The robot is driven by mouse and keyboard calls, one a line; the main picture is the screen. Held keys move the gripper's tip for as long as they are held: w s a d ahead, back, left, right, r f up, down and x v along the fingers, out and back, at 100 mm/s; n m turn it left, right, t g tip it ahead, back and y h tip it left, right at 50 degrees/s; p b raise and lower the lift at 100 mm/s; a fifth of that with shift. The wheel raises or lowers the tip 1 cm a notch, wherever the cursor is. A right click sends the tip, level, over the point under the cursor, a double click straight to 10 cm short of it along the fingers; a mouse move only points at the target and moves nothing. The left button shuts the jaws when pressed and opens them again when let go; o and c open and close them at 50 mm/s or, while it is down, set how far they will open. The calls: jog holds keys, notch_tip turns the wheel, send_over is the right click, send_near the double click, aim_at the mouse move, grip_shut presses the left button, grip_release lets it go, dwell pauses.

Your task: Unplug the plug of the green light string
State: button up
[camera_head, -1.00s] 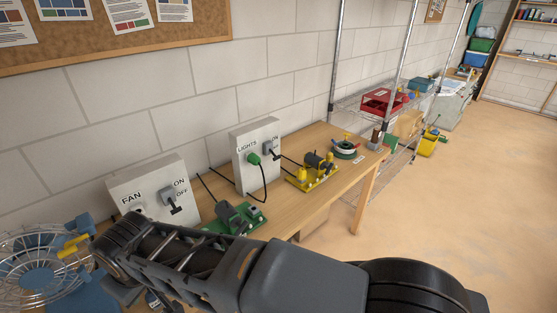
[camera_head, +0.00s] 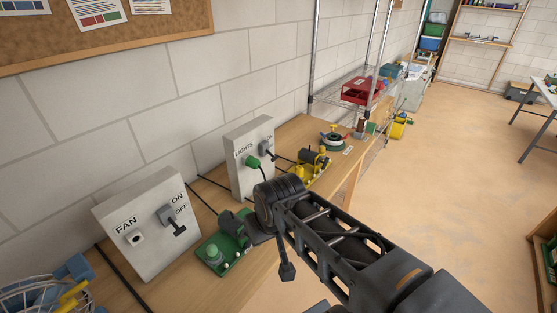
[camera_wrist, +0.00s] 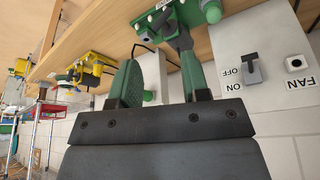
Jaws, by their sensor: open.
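The green plug (camera_head: 253,162) sits in the socket of the white LIGHTS box (camera_head: 240,175), beside its lever switch (camera_head: 266,149). A dark cord runs down from the plug and passes behind my arm. My gripper (camera_wrist: 158,62) is open and empty, with two green-padded fingers in the wrist view. That view is upside down. The LIGHTS box (camera_wrist: 152,72) shows between and behind the fingers, and a green piece that looks like the plug (camera_wrist: 148,96) shows beside the left finger, farther off. In the head view my arm hides most of the gripper.
The FAN box (camera_head: 150,225) with its lever stands left of the LIGHTS box. A green board (camera_head: 218,255) lies in front, close to my arm. A yellow device (camera_head: 310,165) stands to the right. A wire shelf holds a red bin (camera_head: 360,91). The floor at right is open.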

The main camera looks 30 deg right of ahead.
jog(key=shift+d, duration=0.1)
jog(key=shift+o, duration=0.3)
jog(key=shift+o, duration=0.8)
jog(key=shift+f, duration=0.15)
jog(key=shift+o, duration=1.3)
jog(key=w+f+m+y+b, duration=0.1)
jog(key=m, duration=0.1)
jog(key=w+a+f+m+y, duration=0.1)
jog(key=m, duration=0.2)
jog(key=w+a+f+m+g+y+b, duration=0.1)
jog(key=m, duration=0.1)
jog(key=shift+f+m+b, duration=0.1)
jog(key=shift+m+b, duration=0.2)
jog(key=w+f+m+t+y+b, duration=0.2)
jog(key=w+m+y+b, duration=0.3)
jog(key=w+m, duration=0.7)
jog(key=w+d+f+m+t+b, duration=0.1)
jog(key=w+d+m+t, duration=0.4)
jog(key=d+m, duration=0.3)
jog(key=w+d+f+m+t+b, duration=0.1)
jog(key=w+d+m+t, duration=0.4)
jog(key=m, duration=1)
jog(key=d+t, duration=0.1)
jog(key=d, duration=0.2)
jog(key=shift+d+m+h, duration=0.3)
jog(key=shift+d, duration=0.1)
